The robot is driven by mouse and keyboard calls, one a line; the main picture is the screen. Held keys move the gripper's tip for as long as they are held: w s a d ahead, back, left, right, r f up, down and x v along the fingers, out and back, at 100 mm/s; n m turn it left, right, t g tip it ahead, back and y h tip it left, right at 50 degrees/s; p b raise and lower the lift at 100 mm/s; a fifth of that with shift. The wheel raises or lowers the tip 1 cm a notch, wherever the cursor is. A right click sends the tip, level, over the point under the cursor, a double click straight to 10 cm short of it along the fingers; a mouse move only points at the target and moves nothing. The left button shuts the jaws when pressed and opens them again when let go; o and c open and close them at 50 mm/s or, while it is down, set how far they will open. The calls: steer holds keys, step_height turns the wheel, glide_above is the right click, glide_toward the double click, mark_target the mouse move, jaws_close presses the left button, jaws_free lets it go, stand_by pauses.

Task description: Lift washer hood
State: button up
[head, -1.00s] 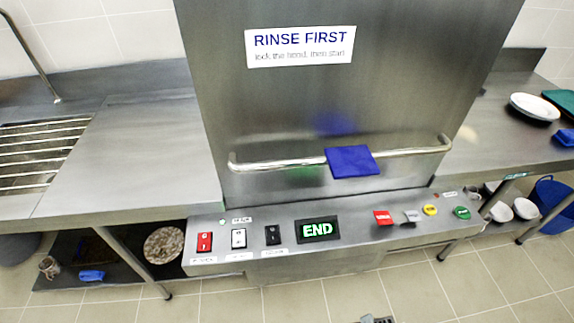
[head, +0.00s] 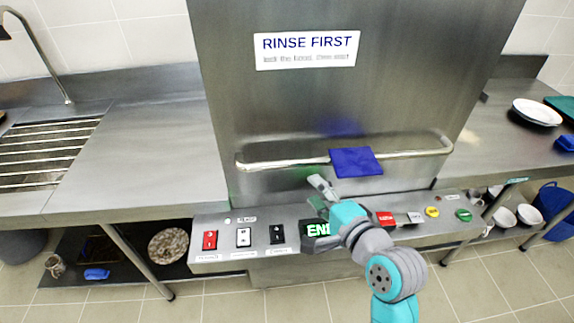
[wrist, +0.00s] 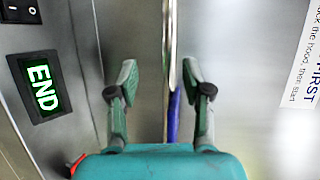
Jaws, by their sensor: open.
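The washer hood (head: 290,110) is a large steel box, standing down behind the control panel. Its handle (head: 275,164) is a horizontal chrome bar across the lower front, with a blue cloth (head: 356,161) hung over its middle. My gripper (head: 322,186) is just below and in front of the bar, left of the cloth. In the wrist view my gripper (wrist: 155,80) is open, and the bar (wrist: 169,45) runs between the two fingers' lines, nearer the right finger. Whether the bar is in depth between the fingertips, I cannot tell.
The control panel (head: 300,265) below has switches, coloured buttons and a display (head: 317,230) reading END, partly hidden by my arm. A steel counter (head: 150,150) with a rack lies left. The right counter holds white plates (head: 537,112). A sign (head: 307,50) reads RINSE FIRST.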

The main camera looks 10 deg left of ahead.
mark_target(292, 166)
steer(key=x, duration=0.3)
steer(key=r+x, duration=0.1)
steer(key=x, duration=0.3)
steer(key=a+x, duration=0.1)
steer(key=x, duration=0.3)
steer(key=shift+r, duration=0.3)
steer(key=shift+c, duration=0.2)
jaws_close()
